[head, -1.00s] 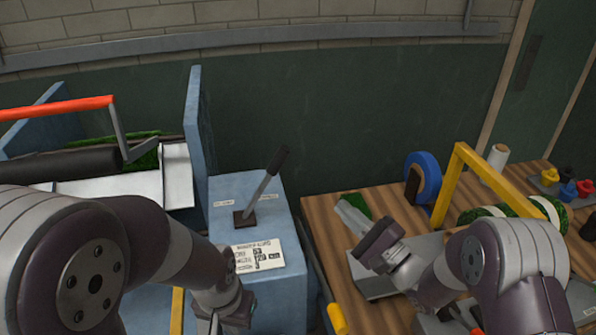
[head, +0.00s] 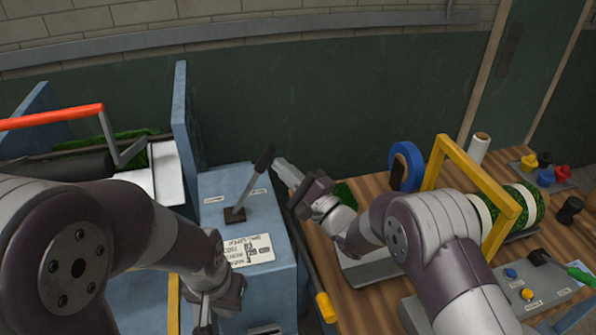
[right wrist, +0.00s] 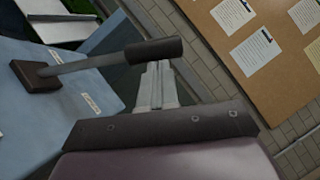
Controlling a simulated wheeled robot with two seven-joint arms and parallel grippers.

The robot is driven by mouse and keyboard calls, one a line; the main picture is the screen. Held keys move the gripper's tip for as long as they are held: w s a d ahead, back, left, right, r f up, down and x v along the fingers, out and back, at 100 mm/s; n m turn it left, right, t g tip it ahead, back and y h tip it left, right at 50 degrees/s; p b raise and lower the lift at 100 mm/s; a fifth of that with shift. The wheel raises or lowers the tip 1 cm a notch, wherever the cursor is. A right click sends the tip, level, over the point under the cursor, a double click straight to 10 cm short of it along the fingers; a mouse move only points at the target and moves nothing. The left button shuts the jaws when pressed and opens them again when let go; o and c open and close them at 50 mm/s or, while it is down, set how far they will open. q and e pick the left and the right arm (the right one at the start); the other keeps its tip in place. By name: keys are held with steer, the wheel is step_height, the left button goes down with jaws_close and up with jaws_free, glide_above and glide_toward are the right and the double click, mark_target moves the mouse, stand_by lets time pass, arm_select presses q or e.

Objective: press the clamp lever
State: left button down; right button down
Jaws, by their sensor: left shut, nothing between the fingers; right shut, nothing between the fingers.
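The lever (head: 248,190) is a grey rod with a black grip, rising tilted to the right from a dark base on a blue box (head: 276,222). My right gripper (head: 283,168) is shut and empty, just right of the black grip. In the right wrist view the lever (right wrist: 100,62) lies left of the closed fingers (right wrist: 157,78), its grip end close to their tips; I cannot tell whether they touch. My left gripper (head: 205,312) is shut, low in front of the blue box, away from the lever.
A wooden table (head: 378,290) on the right holds a yellow frame (head: 478,180), a blue ring (head: 407,165) and a striped green roll (head: 523,203). A blue machine with an orange bar (head: 50,116) stands left. A label card (head: 248,250) lies on the box.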

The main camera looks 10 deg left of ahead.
steer(key=shift+w, duration=0.1)
stand_by(0.3)
steer(key=s+a+r+n+g+h+p, duration=0.1)
steer(key=s+a+n+g+h+p, duration=0.1)
steer(key=a, duration=0.6)
steer(key=s+a+r+n+g+h+p, duration=0.1)
steer(key=s+a+r+n+h+p, duration=0.1)
steer(key=s+a+n, duration=0.3)
steer(key=a+n+p, duration=0.1)
steer(key=a+n, duration=0.1)
steer(key=a, duration=0.1)
steer(key=shift+a+r+n+g+h, duration=0.2)
steer(key=shift+r+n+g+h, duration=0.1)
steer(key=shift+g+h, duration=0.1)
steer(key=shift+s, duration=0.1)
